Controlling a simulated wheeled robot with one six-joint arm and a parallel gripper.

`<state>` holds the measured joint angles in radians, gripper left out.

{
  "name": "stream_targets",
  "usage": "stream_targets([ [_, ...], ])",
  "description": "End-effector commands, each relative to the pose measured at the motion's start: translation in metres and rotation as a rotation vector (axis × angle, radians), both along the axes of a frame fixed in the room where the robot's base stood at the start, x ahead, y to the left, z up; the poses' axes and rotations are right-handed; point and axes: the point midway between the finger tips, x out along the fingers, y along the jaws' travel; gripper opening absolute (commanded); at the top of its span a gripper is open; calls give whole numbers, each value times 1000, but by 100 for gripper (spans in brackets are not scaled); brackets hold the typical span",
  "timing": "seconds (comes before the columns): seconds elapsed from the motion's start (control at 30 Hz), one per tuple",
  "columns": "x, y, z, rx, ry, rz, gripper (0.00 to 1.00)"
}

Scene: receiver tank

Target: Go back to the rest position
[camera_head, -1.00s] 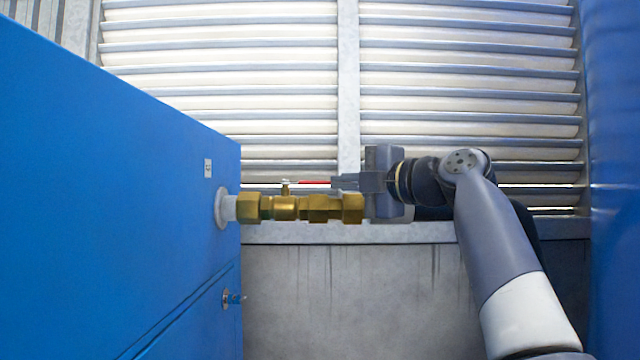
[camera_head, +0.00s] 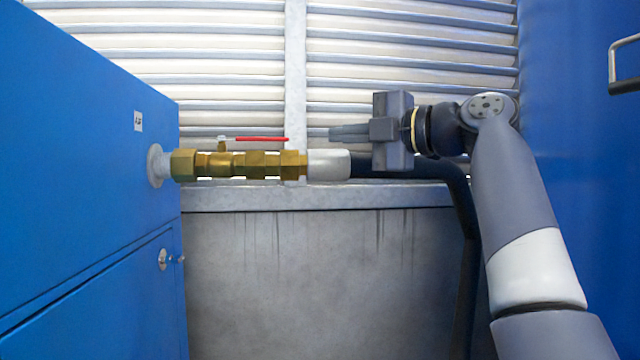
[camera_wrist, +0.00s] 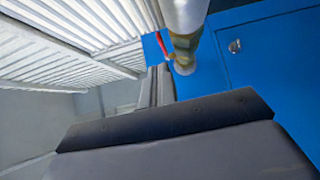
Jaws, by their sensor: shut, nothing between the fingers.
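My gripper (camera_head: 333,133) is shut and empty in the head view. It points left, a little above the silver hose end and to the right of the red valve lever (camera_head: 262,139), apart from the lever. The lever lies flat along the brass valve (camera_head: 240,164), which comes out of the blue cabinet (camera_head: 80,150) on the left. In the wrist view my fingers (camera_wrist: 160,88) are in the middle, with the lever (camera_wrist: 162,46) and the brass fitting (camera_wrist: 184,48) beyond them.
A silver hose end (camera_head: 329,165) joins the brass valve, and a black hose (camera_head: 458,185) runs right and down behind my arm. A louvred wall (camera_head: 180,60) stands behind. A blue panel with a handle (camera_head: 612,65) is on the right. A small latch (camera_head: 163,259) sits low on the cabinet.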

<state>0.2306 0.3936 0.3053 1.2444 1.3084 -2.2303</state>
Motion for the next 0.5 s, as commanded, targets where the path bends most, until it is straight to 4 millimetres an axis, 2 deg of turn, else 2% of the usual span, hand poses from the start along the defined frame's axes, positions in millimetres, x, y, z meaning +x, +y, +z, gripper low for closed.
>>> stream_targets([
  [0.33,0,2,0,0,0,1,0],
  [0.5,2,18,1,0,0,4,0],
])
